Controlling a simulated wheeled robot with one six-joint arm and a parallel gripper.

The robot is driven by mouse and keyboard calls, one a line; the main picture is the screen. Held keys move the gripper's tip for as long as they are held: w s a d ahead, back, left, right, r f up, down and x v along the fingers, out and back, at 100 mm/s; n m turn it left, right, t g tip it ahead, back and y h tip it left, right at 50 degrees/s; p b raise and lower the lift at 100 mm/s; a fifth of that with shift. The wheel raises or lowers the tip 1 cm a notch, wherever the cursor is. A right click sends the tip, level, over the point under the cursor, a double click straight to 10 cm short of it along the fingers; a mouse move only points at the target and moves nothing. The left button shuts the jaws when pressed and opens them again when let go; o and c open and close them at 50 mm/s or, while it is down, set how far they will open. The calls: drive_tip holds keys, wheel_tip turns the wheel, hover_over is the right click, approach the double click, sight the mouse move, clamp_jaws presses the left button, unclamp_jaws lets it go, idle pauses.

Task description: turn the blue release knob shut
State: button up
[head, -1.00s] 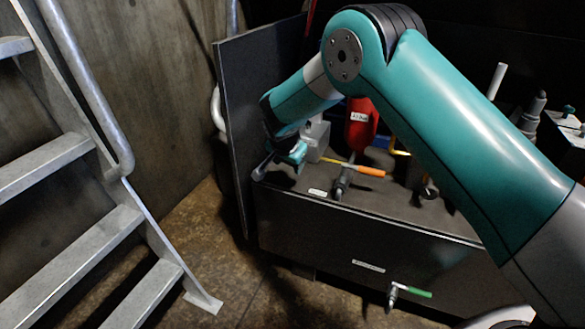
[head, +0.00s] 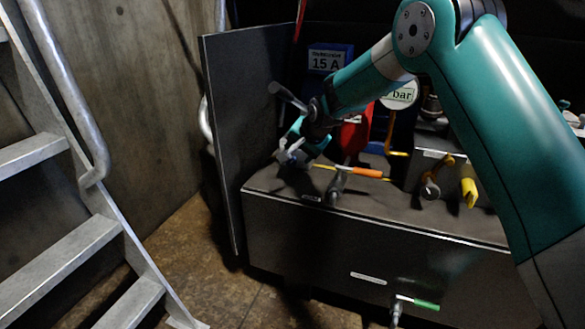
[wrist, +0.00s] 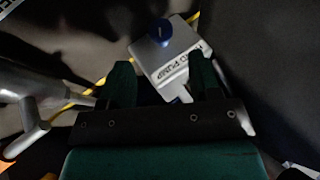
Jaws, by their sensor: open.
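In the wrist view a light grey hand pump block (wrist: 168,55), labelled "PUMP" with the first word partly covered, sits beyond my fingers. A round blue knob (wrist: 160,29) with a pale mark is on its far end. Another blue part (wrist: 184,94) shows low between the fingers, partly hidden by my gripper. My gripper (wrist: 161,63) is open with a finger on each side of the near part of the block. I cannot tell whether either finger touches it. In the head view my gripper (head: 291,152) is over the left end of the bench and hides most of the pump.
A grey valve with an orange handle (head: 366,172) stands right of my gripper; its metal body (wrist: 30,108) fills the wrist view's left. A dark upright panel (head: 240,130) bounds the bench's left. A green-handled valve (head: 418,303) is on the bench front. Metal stairs (head: 60,200) stand left.

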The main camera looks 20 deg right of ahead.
sight(292, 160)
drive_tip(key=b+x, duration=0.2)
drive_tip(key=x, duration=0.5)
drive_tip(key=shift+w+f, duration=0.1)
drive_tip(key=c, duration=0.9)
drive_tip(key=shift+p, duration=0.3)
